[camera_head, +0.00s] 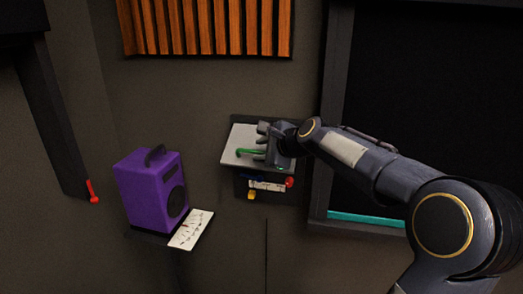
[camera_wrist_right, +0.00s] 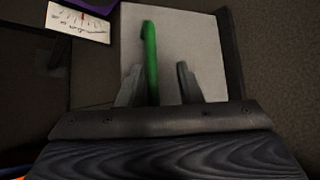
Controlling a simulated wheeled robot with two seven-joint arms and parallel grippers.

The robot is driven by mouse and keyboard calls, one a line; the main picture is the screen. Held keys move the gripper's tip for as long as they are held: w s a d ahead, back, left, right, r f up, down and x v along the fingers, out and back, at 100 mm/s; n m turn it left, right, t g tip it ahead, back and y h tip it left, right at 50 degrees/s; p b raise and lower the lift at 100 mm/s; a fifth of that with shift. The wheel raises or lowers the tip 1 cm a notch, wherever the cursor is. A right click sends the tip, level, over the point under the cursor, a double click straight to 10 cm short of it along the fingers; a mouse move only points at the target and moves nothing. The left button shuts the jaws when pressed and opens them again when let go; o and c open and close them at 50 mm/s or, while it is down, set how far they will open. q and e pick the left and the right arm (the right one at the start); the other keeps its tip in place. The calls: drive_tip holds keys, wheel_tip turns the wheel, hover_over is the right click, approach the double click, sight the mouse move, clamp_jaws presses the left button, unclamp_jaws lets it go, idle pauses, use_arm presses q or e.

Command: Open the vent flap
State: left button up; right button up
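A light grey flat plate, which looks like the vent flap (camera_head: 236,140), sits on a dark panel on the wall in the head view. A green handle (camera_head: 246,152) is on it. My right gripper (camera_head: 266,141) is in front of the plate, its fingers pointing left. In the right wrist view the plate (camera_wrist_right: 190,40) fills the upper middle. The green handle (camera_wrist_right: 150,50) reaches down between the two spread fingers of my right gripper (camera_wrist_right: 159,80), closer to the left finger. I cannot tell whether a finger touches it. My left gripper is not in view.
Below the plate are a red knob (camera_head: 289,182), a yellow part (camera_head: 251,195) and a blue part (camera_head: 257,178). A dark framed window (camera_head: 440,90) is on the right.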

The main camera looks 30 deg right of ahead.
drive_tip(key=shift+s+a+r, duration=0.1)
drive_tip(key=shift+s+a, duration=0.05)
drive_tip(key=shift+s, duration=0.05)
drive_tip(key=b+v, duration=0.1)
drive_tip(key=v, duration=0.6)
drive_tip(key=shift+s, duration=0.25)
drive_tip(key=s+a+f+n+g+y, duration=0.1)
drive_tip(key=s+a+f+n+g, duration=0.2)
drive_tip(key=s+a+f+n, duration=0.6)
drive_tip(key=s+a+f+n+g+y, duration=0.1)
drive_tip(key=s+a+f+n+g, duration=0.2)
drive_tip(key=s+a+f+n, duration=0.7)
drive_tip(key=s+f+n, duration=0.2)
drive_tip(key=s+n, duration=0.1)
drive_tip(key=s, duration=0.3)
drive_tip(key=shift+a+f+g+y, duration=0.25)
drive_tip(key=shift+f+g+y, duration=0.05)
drive_tip(key=shift+f+y, duration=0.1)
drive_tip(key=shift+r, duration=0.1)
